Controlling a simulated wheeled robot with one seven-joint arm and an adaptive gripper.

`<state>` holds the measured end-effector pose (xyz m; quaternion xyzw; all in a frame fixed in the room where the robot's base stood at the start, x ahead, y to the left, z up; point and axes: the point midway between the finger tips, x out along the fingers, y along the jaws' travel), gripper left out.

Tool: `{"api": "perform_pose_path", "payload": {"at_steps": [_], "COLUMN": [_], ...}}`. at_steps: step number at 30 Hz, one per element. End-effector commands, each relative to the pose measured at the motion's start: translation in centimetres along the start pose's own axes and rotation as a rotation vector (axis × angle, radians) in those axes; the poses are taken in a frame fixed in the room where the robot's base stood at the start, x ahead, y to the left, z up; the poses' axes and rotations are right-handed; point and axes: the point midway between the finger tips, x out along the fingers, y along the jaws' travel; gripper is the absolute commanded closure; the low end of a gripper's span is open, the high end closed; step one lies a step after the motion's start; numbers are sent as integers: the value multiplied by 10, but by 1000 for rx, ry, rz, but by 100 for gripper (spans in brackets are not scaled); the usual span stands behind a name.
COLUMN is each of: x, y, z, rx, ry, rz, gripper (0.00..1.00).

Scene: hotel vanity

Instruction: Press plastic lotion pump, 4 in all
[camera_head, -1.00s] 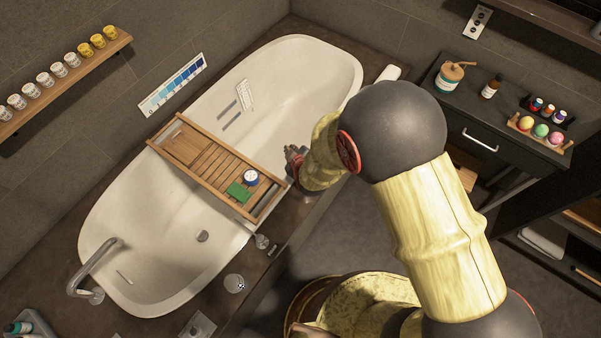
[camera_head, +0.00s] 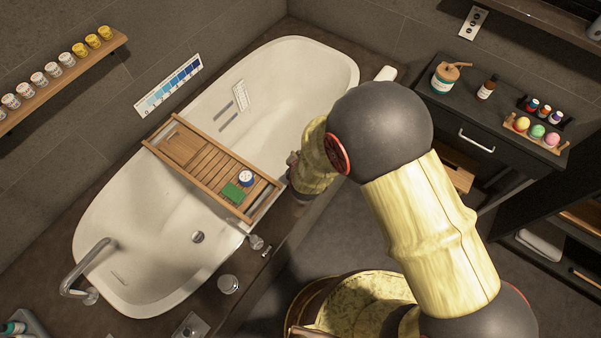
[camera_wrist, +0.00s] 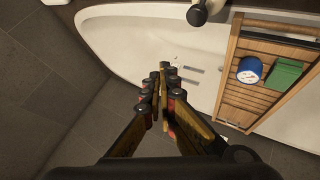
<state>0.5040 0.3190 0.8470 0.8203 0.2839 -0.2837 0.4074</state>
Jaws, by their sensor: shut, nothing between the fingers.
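A jar-like dispenser with a teal-and-white label and a wood-coloured top with a side spout (camera_head: 446,78) stands on the dark cabinet at the upper right. It is the only pump-like thing that I make out clearly, and I cannot tell whether it is plastic. My gripper (camera_wrist: 163,75) is shut and empty in the wrist view, over the tub side. In the head view its hand end (camera_head: 294,162) is near the tub's right rim, left of the dispenser and well apart from it. My forearm partly hides it there.
The white bathtub (camera_head: 305,70) bears a wooden tray (camera_head: 190,150) with a green block (camera_head: 232,192) and a blue-and-white round tin (camera_head: 246,177). A brown bottle (camera_head: 487,88) and coloured balls (camera_head: 538,131) share the cabinet. A dark round-ended object (camera_wrist: 197,13) shows at the wrist view's top.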

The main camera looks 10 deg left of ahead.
Motion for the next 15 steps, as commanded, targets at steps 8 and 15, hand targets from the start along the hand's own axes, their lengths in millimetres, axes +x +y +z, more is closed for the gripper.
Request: {"api": "perform_pose_path", "payload": {"at_steps": [8, 15], "x": [24, 46], "y": [-18, -34], "z": [18, 34], "rx": [0, 0], "ry": [-1, -1], "rz": [-1, -1], "gripper": [100, 100]}}
